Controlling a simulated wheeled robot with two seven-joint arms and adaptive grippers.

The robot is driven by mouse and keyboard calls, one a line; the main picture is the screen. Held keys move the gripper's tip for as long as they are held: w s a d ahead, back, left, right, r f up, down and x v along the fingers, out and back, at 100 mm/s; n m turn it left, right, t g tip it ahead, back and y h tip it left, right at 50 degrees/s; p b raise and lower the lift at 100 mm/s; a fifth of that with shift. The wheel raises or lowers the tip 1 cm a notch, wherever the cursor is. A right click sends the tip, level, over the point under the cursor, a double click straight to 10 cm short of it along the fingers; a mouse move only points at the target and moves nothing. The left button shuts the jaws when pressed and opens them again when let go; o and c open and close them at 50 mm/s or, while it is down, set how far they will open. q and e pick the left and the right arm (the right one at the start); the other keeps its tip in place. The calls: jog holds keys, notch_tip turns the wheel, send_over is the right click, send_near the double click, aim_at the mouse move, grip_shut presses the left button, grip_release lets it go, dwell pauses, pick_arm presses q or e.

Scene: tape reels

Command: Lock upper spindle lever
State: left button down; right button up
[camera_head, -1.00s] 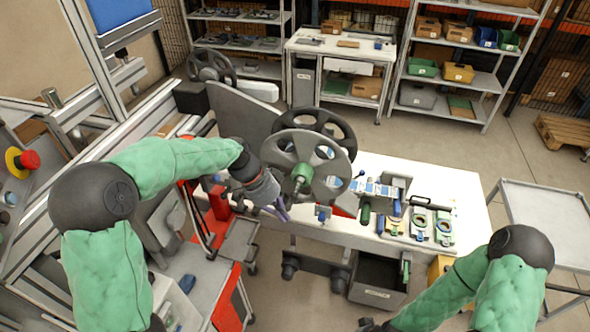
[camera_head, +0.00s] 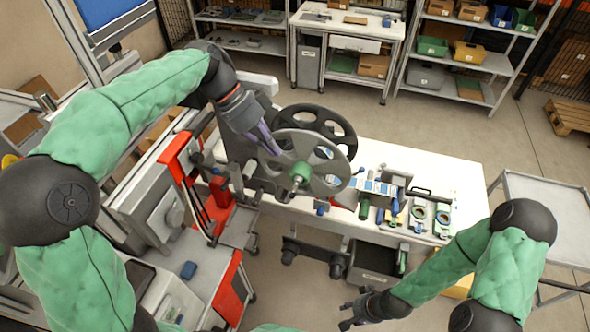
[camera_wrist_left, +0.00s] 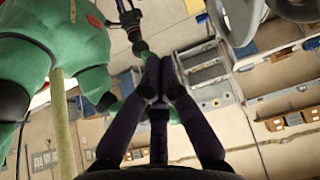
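A grey spoked reel (camera_head: 330,165) with a green hub (camera_head: 300,172) and a short metal spindle end stands upright at the machine in the head view. A black reel (camera_head: 342,125) stands just behind it. I cannot make out a separate lever at the hub. My left gripper (camera_head: 272,146) is at the upper left rim of the grey reel; I cannot tell if it touches. In the left wrist view its fingers (camera_wrist_left: 160,62) are together with nothing between them. My right gripper (camera_head: 346,312) is low at the front, fingers apart and empty, away from the reels.
A white bench (camera_head: 450,185) right of the reels carries a blue-and-white tape strip, green-ringed parts (camera_head: 442,215) and small tools. A grey bin (camera_head: 375,262) is under it. A red-and-grey cabinet (camera_head: 232,290) stands at the front left.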

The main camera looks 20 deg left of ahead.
pick_arm(q)
send_over(293, 191)
notch_tip(293, 191, down, 7)
jog(key=shift+f+p, duration=0.1)
jog(key=shift+p, duration=0.35)
notch_tip(293, 191, down, 3)
jog(key=shift+f+p, duration=0.2)
jog(key=shift+p, duration=0.1)
jog(key=shift+a+f, duration=0.1)
jog(key=shift+f, duration=0.55)
